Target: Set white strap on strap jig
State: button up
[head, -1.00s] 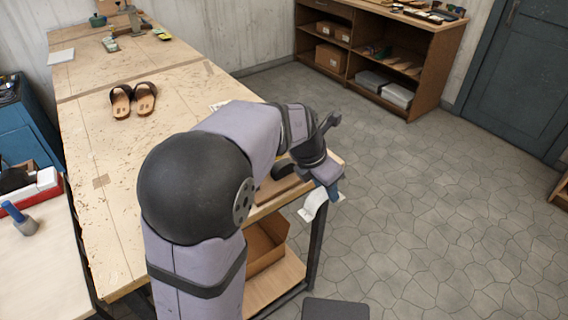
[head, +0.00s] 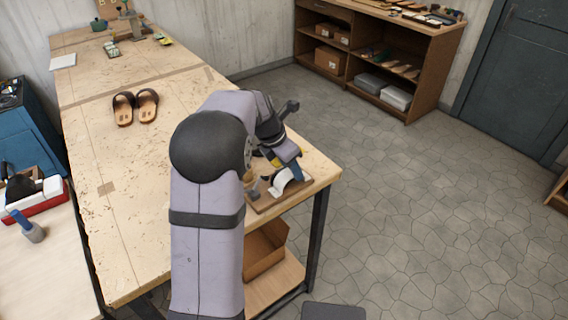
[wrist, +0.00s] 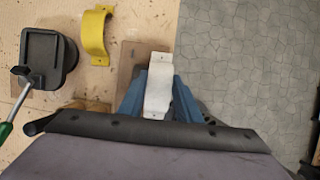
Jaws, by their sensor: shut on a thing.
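My gripper (head: 290,170) is shut on the white strap (head: 281,182) above the near right corner of the workbench. In the wrist view the blue fingers (wrist: 158,98) hold the curved white strap (wrist: 157,88) from both sides; its flat end tabs have small holes. A brown wooden board (wrist: 131,58), which looks like the base of the strap jig, lies below and just left of the strap. It also shows in the head view (head: 266,206). My arm and the strap hide much of it, and I cannot tell whether the strap touches it.
A yellow strap (wrist: 95,32) lies left of the board. A dark pot-like object (wrist: 48,58) with a green-handled tool (wrist: 20,112) is at far left. A pair of sandals (head: 136,107) stands further back on the workbench (head: 100,220). The bench edge drops to floor on the right.

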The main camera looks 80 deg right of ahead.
jog(key=w+d+p, duration=0.1)
jog(key=w+d, duration=0.1)
jog(key=shift+w+d, duration=0.3)
jog(key=shift+w, duration=0.05)
jog(key=shift+a+f+p, duration=0.1)
jog(key=shift+f+p, duration=0.35)
jog(key=shift+f, duration=0.05)
jog(key=shift+s+f, duration=0.1)
jog(key=shift+f, duration=0.15)
jog(key=shift+f, duration=0.1)
jog(key=o, duration=1.1)
jog(key=b+v, duration=0.2)
jog(key=v, duration=1)
